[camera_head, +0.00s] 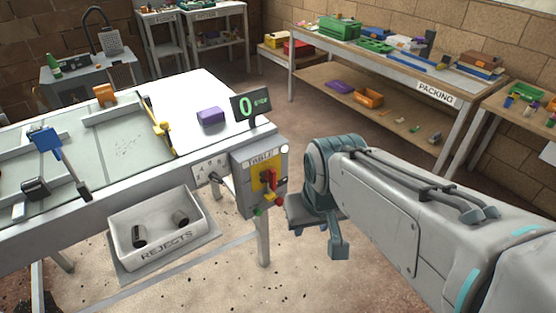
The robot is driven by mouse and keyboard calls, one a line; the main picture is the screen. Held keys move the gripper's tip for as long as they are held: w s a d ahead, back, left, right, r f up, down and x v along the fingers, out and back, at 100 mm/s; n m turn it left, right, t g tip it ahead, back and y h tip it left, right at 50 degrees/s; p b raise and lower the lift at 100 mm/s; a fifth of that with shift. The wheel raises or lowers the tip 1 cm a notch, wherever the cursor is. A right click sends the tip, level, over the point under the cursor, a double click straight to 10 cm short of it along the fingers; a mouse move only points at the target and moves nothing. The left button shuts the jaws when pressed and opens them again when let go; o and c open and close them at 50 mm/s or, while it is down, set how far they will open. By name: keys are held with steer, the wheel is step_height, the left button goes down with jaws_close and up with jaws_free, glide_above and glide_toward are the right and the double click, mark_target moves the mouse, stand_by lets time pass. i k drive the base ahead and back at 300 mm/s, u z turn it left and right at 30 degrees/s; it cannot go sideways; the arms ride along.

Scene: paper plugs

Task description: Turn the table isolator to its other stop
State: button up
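The table isolator is a red rotary handle (268,181) on a yellow plate, on the front of a grey box (244,190) marked TABLE at the table's right corner. The handle looks roughly upright, but its exact angle is too small to tell. Below it are a green button (257,212) and a red button (279,201). My gripper (318,238) is to the right of the box and slightly lower, apart from the handle. Its two fingers are spread with nothing seen between them.
The white table (200,90) carries a purple block (210,116) and tools. A REJECTS bin (165,250) stands below, left of the box. A PACKING bench (435,95) stands behind. Floor around my gripper is clear.

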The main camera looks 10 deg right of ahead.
mark_target(270, 175)
steer(key=z, duration=2.05)
steer(key=k, duration=0.85)
steer(key=u, duration=1.1)
steer(key=i, duration=0.5)
steer(key=z, duration=0.05)
